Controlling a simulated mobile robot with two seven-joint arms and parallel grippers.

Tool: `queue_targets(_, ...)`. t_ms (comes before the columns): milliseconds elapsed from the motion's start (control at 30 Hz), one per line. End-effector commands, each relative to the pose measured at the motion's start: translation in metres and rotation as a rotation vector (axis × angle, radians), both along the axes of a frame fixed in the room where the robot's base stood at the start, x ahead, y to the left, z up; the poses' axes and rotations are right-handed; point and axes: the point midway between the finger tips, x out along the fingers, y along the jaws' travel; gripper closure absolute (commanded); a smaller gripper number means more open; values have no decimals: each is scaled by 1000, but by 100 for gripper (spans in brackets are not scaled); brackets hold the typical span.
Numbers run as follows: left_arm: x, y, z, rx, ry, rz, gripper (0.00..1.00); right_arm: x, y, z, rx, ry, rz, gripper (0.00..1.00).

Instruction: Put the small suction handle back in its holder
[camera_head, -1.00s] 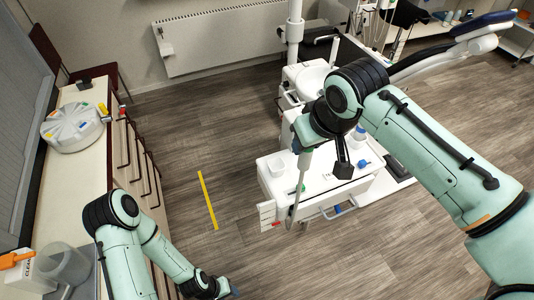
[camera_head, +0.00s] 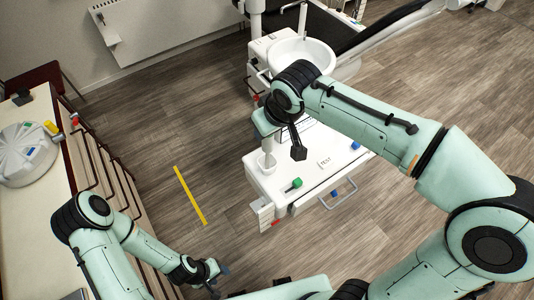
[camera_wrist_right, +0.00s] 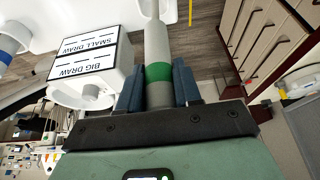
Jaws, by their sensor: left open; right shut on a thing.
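My right gripper (camera_wrist_right: 158,88) is shut on the small suction handle (camera_wrist_right: 156,45), a grey tube with a green band between the blue fingers. In the head view the handle (camera_head: 268,144) shows below my right wrist, over the left side of the white dental unit. The white holder (camera_wrist_right: 122,78), labelled "BIG DRAW" and "SMALL DRAW", is just left of the handle in the wrist view, with a round ring at its lower left. I cannot tell whether handle and holder touch. In the head view I cannot make the holder out. My left gripper (camera_head: 218,277) is open and empty, low over the floor.
A white basin (camera_head: 302,55) stands behind. A counter with drawers (camera_head: 50,200) runs along the left. Floor with a yellow strip (camera_head: 190,195) lies between.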

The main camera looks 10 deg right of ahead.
Motion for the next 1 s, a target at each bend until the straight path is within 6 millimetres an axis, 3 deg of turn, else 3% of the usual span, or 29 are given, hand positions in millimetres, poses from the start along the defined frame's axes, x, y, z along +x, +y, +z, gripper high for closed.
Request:
queue_targets(33,-4,0,-4,0,4,0,51,-1,0,-17,-2,6,1,100)
queue_targets(200,-7,0,-9,1,8,0,51,0,0,-49,0,1,0,100)
queue_targets(400,-9,0,-11,0,9,0,51,1,0,-66,0,0,0,100)
queue_targets(600,-12,0,-15,0,13,0,51,0,0,-96,-1,2,0,100)
queue_targets(967,-13,0,-16,1,14,1,51,1,0,-104,1,-2,0,100)
queue_targets(1000,-13,0,-16,1,14,1,51,1,0,-104,0,-1,0,57)
